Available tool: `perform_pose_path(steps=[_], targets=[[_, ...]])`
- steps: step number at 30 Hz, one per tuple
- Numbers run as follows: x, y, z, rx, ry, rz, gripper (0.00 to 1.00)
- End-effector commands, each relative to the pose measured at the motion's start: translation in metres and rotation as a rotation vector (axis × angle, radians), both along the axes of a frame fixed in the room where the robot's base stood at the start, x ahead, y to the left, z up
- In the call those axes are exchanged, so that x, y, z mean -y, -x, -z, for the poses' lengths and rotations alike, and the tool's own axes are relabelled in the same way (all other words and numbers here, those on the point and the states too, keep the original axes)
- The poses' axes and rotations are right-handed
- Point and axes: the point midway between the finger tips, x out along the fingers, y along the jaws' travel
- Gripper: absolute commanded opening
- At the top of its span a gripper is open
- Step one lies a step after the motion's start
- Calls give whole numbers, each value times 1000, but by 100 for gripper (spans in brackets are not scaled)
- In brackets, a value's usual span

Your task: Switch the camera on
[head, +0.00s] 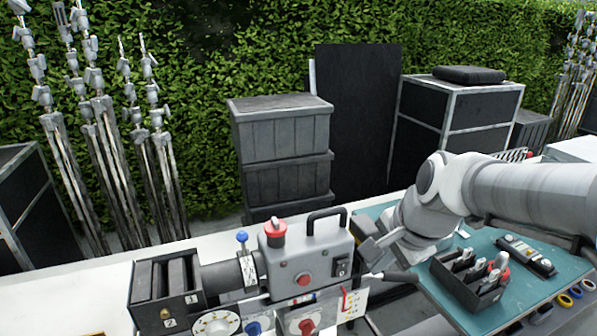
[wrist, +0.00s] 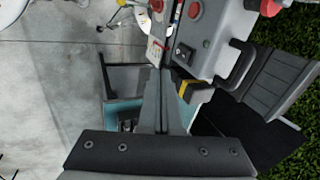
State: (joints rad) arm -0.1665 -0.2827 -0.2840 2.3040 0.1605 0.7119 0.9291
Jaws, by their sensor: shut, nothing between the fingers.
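The camera (head: 310,258) is a grey box with a black top handle, a lens barrel on its left and a matte box in front. A black rocker switch (head: 342,268) sits on its near side, right of a red button (head: 304,279). I cannot tell the switch's position. My gripper (head: 374,276) is at the camera's right rear, its tips close beside the body near the switch. In the wrist view my gripper (wrist: 155,72) is shut and empty, pointing towards the camera (wrist: 218,32); the switch (wrist: 184,56) shows just beyond the tips. I cannot tell whether they touch anything.
A teal mat (head: 455,302) on the right bears a black tool tray (head: 468,285) and a small dark device (head: 526,255). Stacked dark crates (head: 283,150) and cases stand behind the white bench (head: 90,285). Light stands line the hedge at left.

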Motion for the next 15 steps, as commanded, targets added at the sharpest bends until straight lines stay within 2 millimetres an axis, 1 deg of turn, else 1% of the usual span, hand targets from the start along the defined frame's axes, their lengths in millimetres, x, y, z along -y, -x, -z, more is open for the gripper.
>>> perform_pose_path(steps=[1, 6, 15], targets=[[1, -4, -3, -8, -13, 30, 0], [3, -10, -3, -19, -38, 91, 0], [3, -10, -2, -19, -41, 96, 0]])
